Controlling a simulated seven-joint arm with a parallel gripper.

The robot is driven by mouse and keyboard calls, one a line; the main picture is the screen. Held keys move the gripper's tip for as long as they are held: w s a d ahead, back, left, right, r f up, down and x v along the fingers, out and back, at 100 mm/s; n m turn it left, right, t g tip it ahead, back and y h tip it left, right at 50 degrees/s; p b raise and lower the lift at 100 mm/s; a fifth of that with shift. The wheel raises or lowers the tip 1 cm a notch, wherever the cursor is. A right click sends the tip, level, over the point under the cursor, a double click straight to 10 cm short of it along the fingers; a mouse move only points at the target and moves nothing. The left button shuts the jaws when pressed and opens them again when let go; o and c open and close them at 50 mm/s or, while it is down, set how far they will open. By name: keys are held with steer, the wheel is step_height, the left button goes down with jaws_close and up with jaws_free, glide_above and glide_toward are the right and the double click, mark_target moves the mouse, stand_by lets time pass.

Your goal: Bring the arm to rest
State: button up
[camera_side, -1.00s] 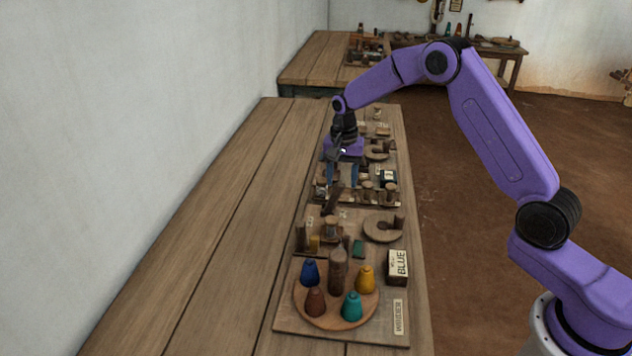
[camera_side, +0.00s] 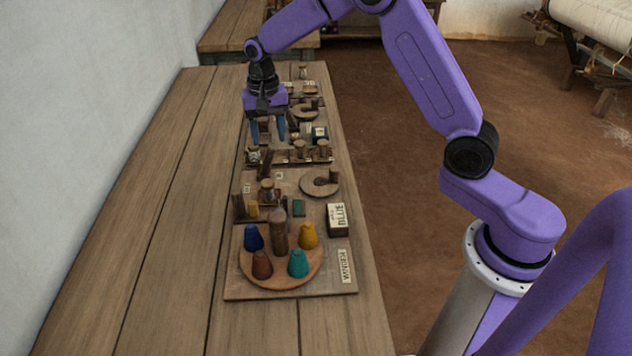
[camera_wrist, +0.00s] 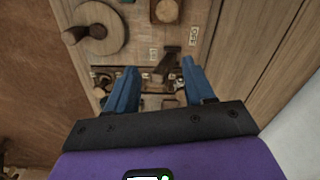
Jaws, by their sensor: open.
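My gripper (camera_side: 268,138) hangs from my purple arm over the far part of the long wooden bench (camera_side: 150,200) in the side view. Its two blue fingers point down and stand apart with nothing between them. In the wrist view the open blue fingers (camera_wrist: 153,88) show above wooden fittings on a board. From these views I cannot tell exactly how high the fingertips are above the fittings.
The bench's left side is bare. A white wall stands at left.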

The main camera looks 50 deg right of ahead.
steer(key=s+a+r+n, duration=0.3)
steer(key=s+n, duration=0.2)
steer(key=s, duration=0.5)
steer(key=s+a+r+n, duration=0.3)
steer(key=s+n, duration=0.2)
steer(key=s, duration=0.4)
steer(key=s+d+n, duration=0.3)
steer(key=s+n, duration=0.1)
steer(key=s, duration=0.6)
steer(key=s+d+n, duration=0.2)
steer(key=s+n, duration=0.3)
steer(key=s, duration=0.4)
steer(key=shift+s+d, duration=0.4)
